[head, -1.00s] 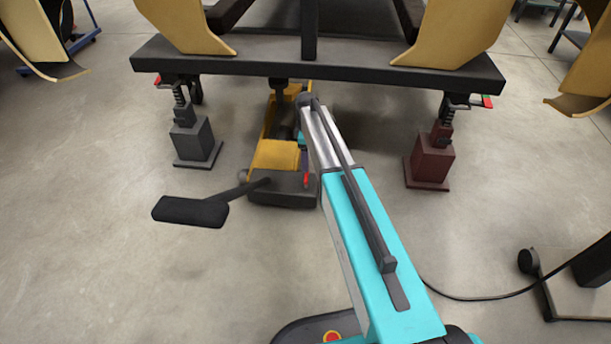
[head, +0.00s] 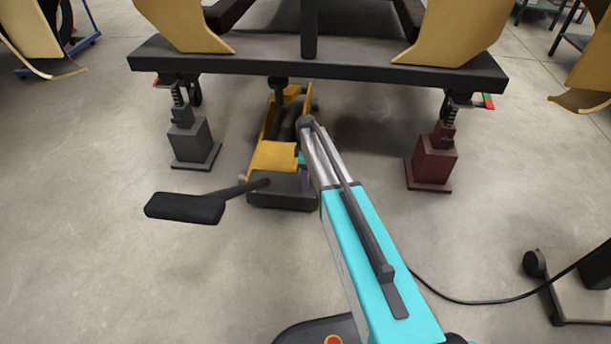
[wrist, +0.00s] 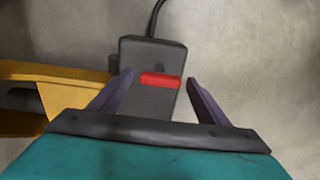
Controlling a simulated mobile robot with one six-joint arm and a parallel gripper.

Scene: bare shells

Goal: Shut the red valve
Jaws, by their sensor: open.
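The red valve (wrist: 161,80) is a short red bar lying crosswise on the dark grey end block (wrist: 150,55) of the yellow floor jack (head: 274,155). In the wrist view it sits between the two purple fingers of my gripper (wrist: 160,77), with a gap on each side. My gripper is open and empty. In the head view, a purple finger of my gripper (head: 304,178) shows beside the jack's grey end. The valve is hidden there.
A black pedal (head: 185,208) on a lever sticks out left of the jack. A dark frame beam (head: 320,66) crosses above, over a grey stand (head: 190,143) and a dark red stand (head: 433,160). A black cable (head: 490,301) lies at right. The front floor is mostly clear.

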